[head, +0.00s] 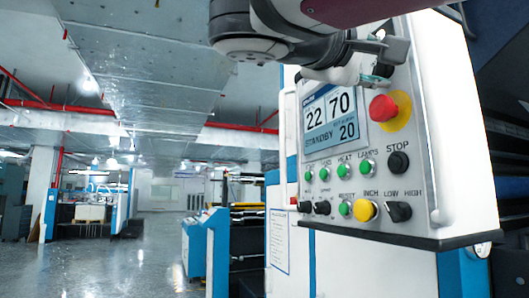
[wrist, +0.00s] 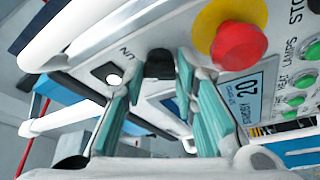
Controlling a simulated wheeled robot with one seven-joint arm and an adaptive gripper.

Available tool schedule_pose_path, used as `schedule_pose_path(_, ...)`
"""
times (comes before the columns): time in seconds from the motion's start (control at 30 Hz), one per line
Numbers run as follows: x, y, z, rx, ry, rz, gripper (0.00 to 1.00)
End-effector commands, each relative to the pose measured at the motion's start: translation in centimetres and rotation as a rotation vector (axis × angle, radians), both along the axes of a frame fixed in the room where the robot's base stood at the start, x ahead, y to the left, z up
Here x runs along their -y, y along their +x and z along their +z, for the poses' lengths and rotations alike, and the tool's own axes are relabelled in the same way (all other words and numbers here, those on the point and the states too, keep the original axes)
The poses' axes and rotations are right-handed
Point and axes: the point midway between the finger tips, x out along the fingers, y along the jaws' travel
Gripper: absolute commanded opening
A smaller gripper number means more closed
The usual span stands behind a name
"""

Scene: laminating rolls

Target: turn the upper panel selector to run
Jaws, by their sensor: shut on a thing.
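The upper panel selector (wrist: 159,64) is a small black knob at the top of the control panel, seen in the wrist view between my fingertips. Beside it are the letters "UN", the rest of that label being cut off or hidden. My gripper (wrist: 157,75) has teal pads on both sides of the knob and is shut on it. In the head view my gripper (head: 376,78) is at the panel's upper part, above the display, and hides the selector. The display (head: 334,119) reads STANDBY, with 22, 70 and 20.
A red emergency button (head: 383,107) on a yellow disc sits close below my gripper. Lower down are green buttons (head: 345,171), a black STOP button (head: 398,162), a yellow button (head: 365,210) and a LOW/HIGH selector (head: 398,211). A white rail (wrist: 110,30) runs along the panel's edge.

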Motion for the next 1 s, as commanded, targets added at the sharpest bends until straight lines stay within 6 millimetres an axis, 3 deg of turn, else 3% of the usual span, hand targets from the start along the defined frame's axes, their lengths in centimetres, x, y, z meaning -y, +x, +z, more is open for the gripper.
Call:
schedule_pose_path(0.43,-0.04,0.10,-0.13,0.005,0.005,0.002,0.00)
schedule_pose_path(0.47,-0.04,0.11,-0.13,0.005,0.004,0.001,0.31)
schedule_pose_path(0.53,-0.03,0.10,-0.11,0.005,0.004,0.001,0.47)
schedule_pose_path(1.0,-0.01,0.05,-0.06,0.004,0.003,0.000,0.47)
